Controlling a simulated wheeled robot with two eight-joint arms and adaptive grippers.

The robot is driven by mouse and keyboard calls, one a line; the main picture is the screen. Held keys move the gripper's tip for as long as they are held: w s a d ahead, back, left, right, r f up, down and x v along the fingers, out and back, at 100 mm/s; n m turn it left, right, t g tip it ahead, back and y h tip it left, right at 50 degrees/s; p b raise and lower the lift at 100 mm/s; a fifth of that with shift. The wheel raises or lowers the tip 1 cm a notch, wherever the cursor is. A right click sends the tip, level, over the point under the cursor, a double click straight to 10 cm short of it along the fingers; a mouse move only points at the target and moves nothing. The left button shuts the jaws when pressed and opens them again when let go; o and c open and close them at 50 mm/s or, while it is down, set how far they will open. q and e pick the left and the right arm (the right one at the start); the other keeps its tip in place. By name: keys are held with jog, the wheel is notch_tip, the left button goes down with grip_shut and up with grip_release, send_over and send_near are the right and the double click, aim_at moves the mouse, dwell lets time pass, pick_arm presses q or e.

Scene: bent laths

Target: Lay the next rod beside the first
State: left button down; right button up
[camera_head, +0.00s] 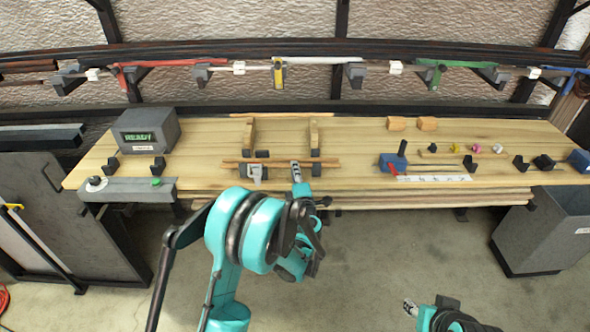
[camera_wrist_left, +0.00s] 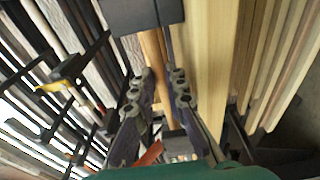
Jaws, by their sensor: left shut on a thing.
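My left gripper (camera_head: 297,176) reaches over the front of the bench, at the right part of a thin brown rod (camera_head: 232,162). In the left wrist view its two dark fingers (camera_wrist_left: 160,96) are shut on a rod (camera_wrist_left: 152,48) that runs lengthwise between them. Two rod lines seem to lie close together across the low dark supports; whether they touch I cannot tell. A grey clamp (camera_head: 254,172) stands at the left part of the rods. My right gripper (camera_head: 411,307) is at the bottom edge, away from the bench; its fingers are unclear.
Two wooden blocks (camera_head: 249,134) (camera_head: 314,134) stand behind the rods, and a loose lath (camera_head: 285,115) lies at the bench's back edge. A grey box reading READY (camera_head: 146,133) is at left. A blue tool (camera_head: 393,162) and small parts are at right. A rail with coloured clamps runs behind.

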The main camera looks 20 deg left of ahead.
pick_arm(q)
jog(key=c, duration=1.6)
grip_release()
jog(key=shift+f, duration=0.15)
jog(key=shift+o, duration=0.2)
